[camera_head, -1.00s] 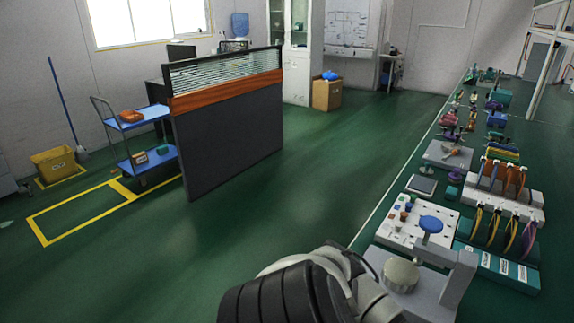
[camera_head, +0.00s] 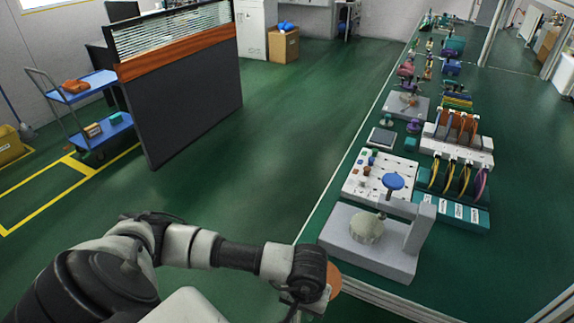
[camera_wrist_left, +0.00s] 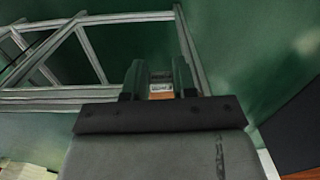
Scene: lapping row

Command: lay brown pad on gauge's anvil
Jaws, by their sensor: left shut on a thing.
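The gauge (camera_head: 343,249) is a grey block with an upright arm at its right and a blue round knob (camera_head: 393,181) on top. Its anvil (camera_head: 366,228) is a pale round post on the block, with nothing lying on it. My left gripper (camera_head: 318,294) is left of and in front of the gauge, apart from it, and mostly hidden by its own wrist. It is shut on the brown pad (camera_head: 335,281), whose rounded edge shows beyond the wrist. In the left wrist view a sliver of the pad (camera_wrist_left: 160,96) shows between the fingers (camera_wrist_left: 158,75). My right gripper is out of view.
Behind the gauge stands a white board (camera_head: 377,180) with coloured pegs. Cable racks (camera_head: 460,175) and a labelled teal strip (camera_head: 460,210) stand behind and right. The green bench top is bare right of the gauge. A blue-shelved cart (camera_head: 85,88) stands far left.

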